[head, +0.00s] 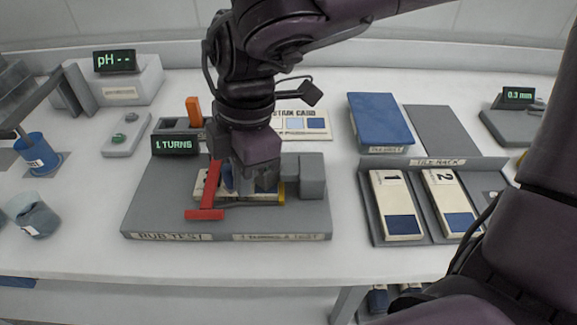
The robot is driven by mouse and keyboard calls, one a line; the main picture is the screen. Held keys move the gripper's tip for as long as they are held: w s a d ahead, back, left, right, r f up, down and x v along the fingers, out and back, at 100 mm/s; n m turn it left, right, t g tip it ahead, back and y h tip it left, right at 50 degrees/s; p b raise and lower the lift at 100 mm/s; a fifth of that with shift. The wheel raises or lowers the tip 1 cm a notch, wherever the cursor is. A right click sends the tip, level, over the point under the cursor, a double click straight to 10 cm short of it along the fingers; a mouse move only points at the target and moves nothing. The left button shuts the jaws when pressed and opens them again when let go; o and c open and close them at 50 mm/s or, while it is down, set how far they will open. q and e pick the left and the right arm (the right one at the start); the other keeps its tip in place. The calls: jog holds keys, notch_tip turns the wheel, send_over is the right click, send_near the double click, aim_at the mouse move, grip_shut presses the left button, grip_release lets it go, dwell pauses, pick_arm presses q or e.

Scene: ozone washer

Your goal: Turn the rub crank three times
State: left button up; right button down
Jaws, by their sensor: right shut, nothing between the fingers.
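The grey rub test base (152,212) stands in the middle of the table, with label strips along its front edge. The red crank (207,205) shows at its left part, with a long bar and a crosspiece at its lower end. A display (175,145) behind the base reads "1 TURNS". My right gripper (247,186) points down just right of the crank's bar, shut and empty. It hides part of the cream tile and the mechanism below it. Whether it touches the crank cannot be told. My left gripper is out of view.
A tile rack (375,233) with tiles 1 and 2 stands right, with a blue pad (380,120) behind. A stain card (315,122) and an orange block (194,111) are behind the base. A pH meter (115,62) and blue cups are left.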

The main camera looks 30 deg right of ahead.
jog(key=shift+d, duration=0.1)
jog(key=shift+w+a, duration=0.25)
jog(key=shift+w, duration=0.25)
jog(key=shift+w+a, duration=0.2)
jog(key=shift+w, duration=0.3)
jog(key=shift+w+a, duration=0.25)
jog(key=shift+w, duration=1.1)
jog(key=shift+s, duration=0.1)
jog(key=shift+p, duration=0.3)
